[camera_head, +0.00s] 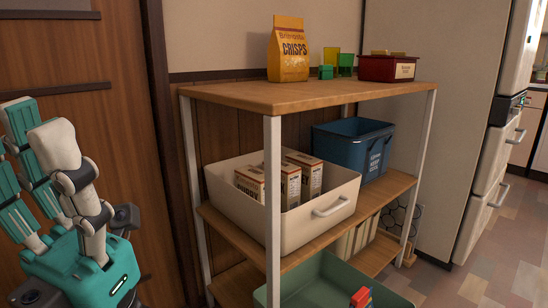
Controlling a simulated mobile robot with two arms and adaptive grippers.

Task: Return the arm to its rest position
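A teal and white jointed part of my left arm (82,262) fills the lower left, close to the camera. It has pale links with dark joint collars and teal ribbed segments rising beside them. The left picture edge cuts off some of it. I see nothing held there. It appears apart from the shelf unit (300,97) to its right. My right arm and gripper are out of view.
On the shelf top stand a yellow crisps bag (288,50), green cups (345,64) and a dark red box (388,68). Below are a cream bin (260,223) with boxes, a blue bin (352,150) and a green bin (325,275). Floor at right (500,255) is clear.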

